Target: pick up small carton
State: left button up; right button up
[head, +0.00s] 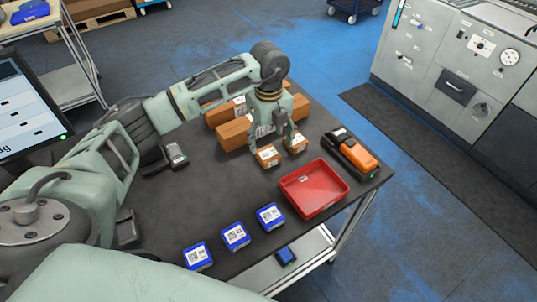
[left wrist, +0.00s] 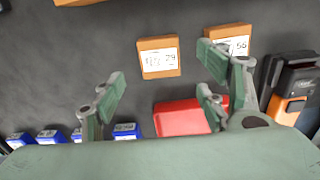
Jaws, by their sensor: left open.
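Two small brown cartons with white labels stand side by side on the dark table in the head view, a left one (head: 268,157) and a right one (head: 296,143). They also show in the left wrist view, as the left carton (left wrist: 158,62) and the right carton (left wrist: 236,36). My left gripper (head: 273,143) points down over them, fingers apart and empty. In the left wrist view the left carton appears in the gap between the open fingers (left wrist: 160,78), while a finger overlaps part of the right carton. Finger contact cannot be told. My right gripper is out of view.
Larger cartons (head: 234,133) stand just behind. A red tray (head: 314,188) lies in front, with an orange-black device (head: 355,154) to its right. Several blue boxes (head: 235,236) line the front edge. A dark handheld device (head: 176,154) lies left, near a monitor (head: 24,108).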

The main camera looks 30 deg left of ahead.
aim_at(268, 153)
pick_arm(q)
jog(key=shift+s+f+p, duration=0.2)
jog(key=shift+f+p, duration=0.4)
jog(key=shift+f, duration=0.1)
jog(key=f, duration=0.2)
jog(key=f+p, duration=0.1)
jog(key=shift+w+a+f, duration=0.15)
jog(key=shift+w+f, duration=0.1)
jog(key=shift+f, duration=0.35)
jog(key=shift+r, duration=0.1)
jog(key=c, duration=1.4)
jog(key=shift+o, duration=0.2)
